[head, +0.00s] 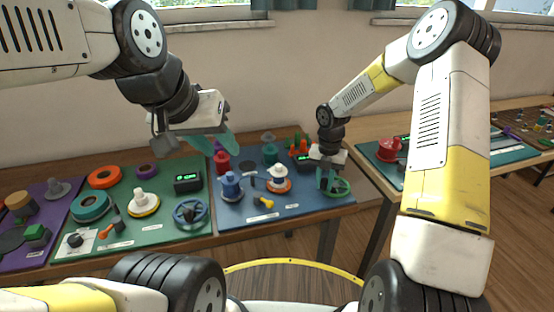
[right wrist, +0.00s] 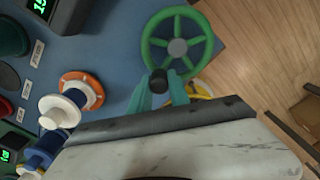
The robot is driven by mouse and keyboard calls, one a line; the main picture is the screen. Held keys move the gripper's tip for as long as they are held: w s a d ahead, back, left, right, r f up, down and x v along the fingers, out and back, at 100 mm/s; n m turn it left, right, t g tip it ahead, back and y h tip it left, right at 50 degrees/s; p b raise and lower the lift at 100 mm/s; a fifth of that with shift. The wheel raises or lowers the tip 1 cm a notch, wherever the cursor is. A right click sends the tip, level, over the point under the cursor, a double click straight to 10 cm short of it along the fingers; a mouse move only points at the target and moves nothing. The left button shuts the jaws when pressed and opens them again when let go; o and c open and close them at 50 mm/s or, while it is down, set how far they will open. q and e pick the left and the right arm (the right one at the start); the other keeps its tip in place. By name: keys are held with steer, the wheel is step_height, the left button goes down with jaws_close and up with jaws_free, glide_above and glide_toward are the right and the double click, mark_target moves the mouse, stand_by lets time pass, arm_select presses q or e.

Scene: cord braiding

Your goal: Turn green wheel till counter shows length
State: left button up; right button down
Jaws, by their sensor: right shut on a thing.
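The green wheel (head: 346,187) is at the right end of the blue mat. In the right wrist view the green wheel (right wrist: 177,47) shows its spokes and grey hub. My right gripper (head: 326,181) is at its near rim, and its teal fingers (right wrist: 160,90) are shut on a black knob (right wrist: 158,81) at the rim. A counter (head: 306,162) stands behind the wheel, partly hidden by my right arm. In the right wrist view the counter (right wrist: 40,8) has green digits, cut off by the frame edge. My left gripper (head: 214,142) hangs over the back of the mats; its finger gap is unclear.
The blue mat (head: 235,208) also holds a blue spool (head: 230,186), an orange-and-white spool (head: 278,180) and a yellow piece (head: 264,202). The green mat at left has a blue wheel (head: 190,213) and another counter (head: 187,182). Floor lies right of the table edge.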

stand_by(0.4)
steer(key=c, duration=1.1)
jaws_free()
steer(key=shift+w, duration=0.1)
steer(key=shift+c, duration=0.2)
steer(key=shift+r, duration=0.1)
step_height(320, 180, up, 7)
steer(key=s+d+r+m+t, duration=0.1)
steer(key=s+d+r+m, duration=0.1)
steer(key=s+r+m, duration=0.5)
steer(key=s+d+r+m+t, duration=0.1)
steer(key=s+r+m+t, duration=0.1)
steer(key=s+r+m, duration=0.5)
steer(key=s+r+m+t+y, duration=0.2)
steer(key=s+r+m, duration=0.6)
steer(key=m, duration=1)
steer(key=s+d+t, duration=0.1)
steer(key=s, duration=0.3)
steer(key=shift+s+r, duration=0.25)
steer(key=shift+r, duration=0.05)
